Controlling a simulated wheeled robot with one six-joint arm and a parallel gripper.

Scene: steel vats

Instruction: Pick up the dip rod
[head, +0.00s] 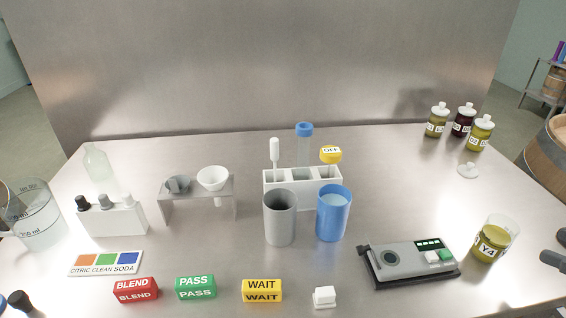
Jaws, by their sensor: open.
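A thin rod with a white handle (275,148) stands upright in the left part of a white rack (304,190) at the middle of the steel table; it looks like the dip rod. Its lower end is hidden inside the rack. A clear tube with a blue cap (304,130) and a yellow piece marked OFF (330,154) stand in the same rack. My gripper (558,248) shows only as two dark fingertips at the right edge. It is open, apart from the rod and far to its right.
A grey cup (280,218) and a blue cup (333,213) stand before the rack. A metal stand (197,205) with funnels is left of it. A grey meter (408,262) and a Y4 jar (493,240) stand at right. Coloured blocks line the front.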

